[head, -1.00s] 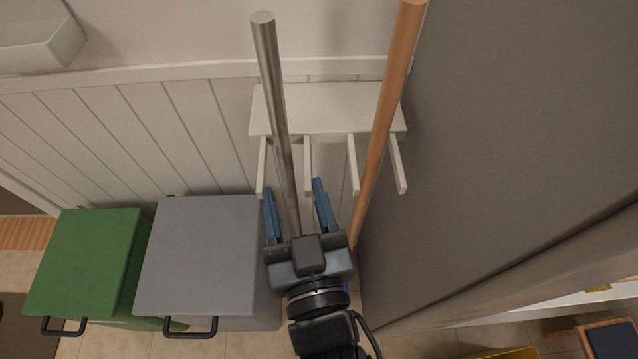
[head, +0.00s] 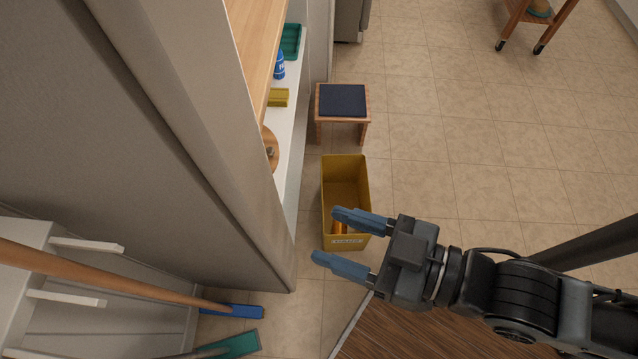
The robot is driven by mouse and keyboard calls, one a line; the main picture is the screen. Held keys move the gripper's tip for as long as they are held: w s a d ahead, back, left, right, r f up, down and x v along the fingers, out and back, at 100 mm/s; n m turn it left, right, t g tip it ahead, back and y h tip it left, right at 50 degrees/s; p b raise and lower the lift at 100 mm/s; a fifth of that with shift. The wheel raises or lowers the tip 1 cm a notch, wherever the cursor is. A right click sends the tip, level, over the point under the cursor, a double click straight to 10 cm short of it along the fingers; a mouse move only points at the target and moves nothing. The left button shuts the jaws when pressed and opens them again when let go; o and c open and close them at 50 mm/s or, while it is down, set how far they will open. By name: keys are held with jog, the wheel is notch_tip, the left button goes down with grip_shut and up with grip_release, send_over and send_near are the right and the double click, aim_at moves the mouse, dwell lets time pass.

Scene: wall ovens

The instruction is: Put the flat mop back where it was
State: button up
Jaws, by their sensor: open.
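A green flat mop head (head: 228,346) lies on the floor at the bottom left, below the wall rack; only a short grey piece of its handle shows at the frame's bottom edge. A long wooden handle (head: 110,275) slants past the rack down to a blue head (head: 232,311) on the floor beside the green one. The white rack (head: 22,268) is at the left edge with two pegs showing. The upper end of the metal handle is out of view. My gripper (head: 325,235) is open and empty, well to the right of the rack and both handles.
A tall grey cabinet side (head: 170,130) stands between the rack and a shelf (head: 290,150) with small items. A yellow bin (head: 345,178) is on the floor beneath and beyond my gripper. A stool (head: 342,105) stands behind it.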

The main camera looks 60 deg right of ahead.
jog(key=s+d+r+m+h, duration=0.1)
jog(key=s+d+r+h, duration=0.2)
jog(key=s+d, duration=0.3)
jog(key=shift+s+r+m+g, duration=0.3)
jog(key=shift+s+m+g, duration=0.1)
jog(key=shift+s, duration=0.05)
jog(key=shift+d, duration=0.1)
dwell(0.6)
